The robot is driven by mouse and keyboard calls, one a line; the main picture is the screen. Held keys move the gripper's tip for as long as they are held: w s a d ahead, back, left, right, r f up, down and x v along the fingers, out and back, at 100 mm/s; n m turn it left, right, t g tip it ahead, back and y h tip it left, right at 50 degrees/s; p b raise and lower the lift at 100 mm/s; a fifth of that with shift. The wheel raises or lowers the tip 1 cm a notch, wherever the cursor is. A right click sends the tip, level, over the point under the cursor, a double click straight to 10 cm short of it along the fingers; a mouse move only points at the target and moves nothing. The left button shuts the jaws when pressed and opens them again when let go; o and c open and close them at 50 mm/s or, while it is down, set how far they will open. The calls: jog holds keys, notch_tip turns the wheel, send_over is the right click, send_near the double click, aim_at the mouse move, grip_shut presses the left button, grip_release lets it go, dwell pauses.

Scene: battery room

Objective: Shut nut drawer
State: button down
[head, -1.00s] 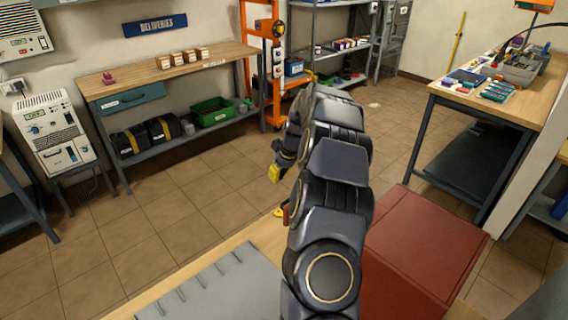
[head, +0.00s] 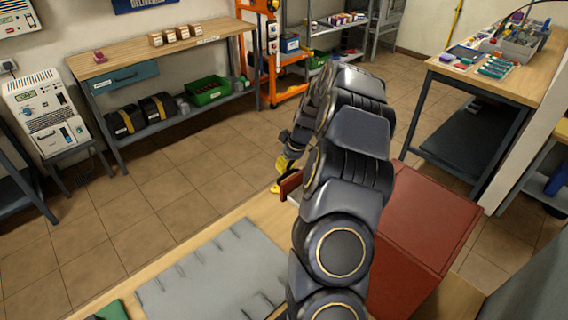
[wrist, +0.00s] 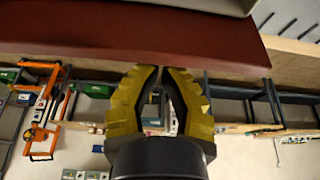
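A red cabinet (head: 425,215) stands right of my arm in the head view. A red drawer front (head: 290,184) with a pale strip behind it juts out left of my arm, and I take this to be the nut drawer, standing open. In the wrist view a red panel (wrist: 130,35) spans the top, with a pale grey surface above it. My gripper (wrist: 161,68) has yellow fingers with their tips together, empty, just below the red panel's edge; contact cannot be told. In the head view my gripper (head: 284,166) is partly hidden by my arm, beside the drawer front.
A grey slotted mat (head: 210,275) lies on the wooden worktop at front. A bench with a teal drawer (head: 125,77) stands at back left. An orange stand (head: 272,60) is behind. A cluttered bench (head: 480,90) is at right. The tiled floor between is clear.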

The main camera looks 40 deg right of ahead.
jog(key=shift+s+r, duration=0.1)
jog(key=shift+s, duration=1.55)
